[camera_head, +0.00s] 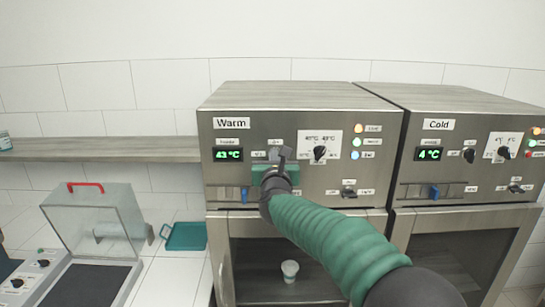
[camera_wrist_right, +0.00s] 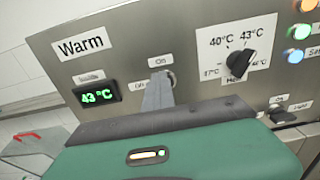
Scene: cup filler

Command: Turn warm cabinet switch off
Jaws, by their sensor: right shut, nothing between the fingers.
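The warm cabinet (camera_head: 300,96) is a steel box labelled "Warm" with a green display (camera_head: 228,154) reading 43 °C. Its On/Off switch, right of the display, is mostly hidden behind my right gripper (camera_head: 280,153). The right gripper is shut and empty, with its fingertips at the switch's place on the panel. In the right wrist view the grey fingers (camera_wrist_right: 158,92) point up at the panel between the "On" and "Off" labels, and a bit of round switch shows just right of them. I cannot tell whether they touch it. My left gripper is not in view.
A temperature knob (camera_head: 320,153) and coloured lamps (camera_head: 357,142) sit right of the switch. A slider (camera_head: 245,195) and light switch (camera_head: 349,192) are lower. The cold cabinet (camera_head: 450,99) stands at right. A cup (camera_head: 289,270) is inside the warm cabinet. A teal tray (camera_head: 186,237) lies at left.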

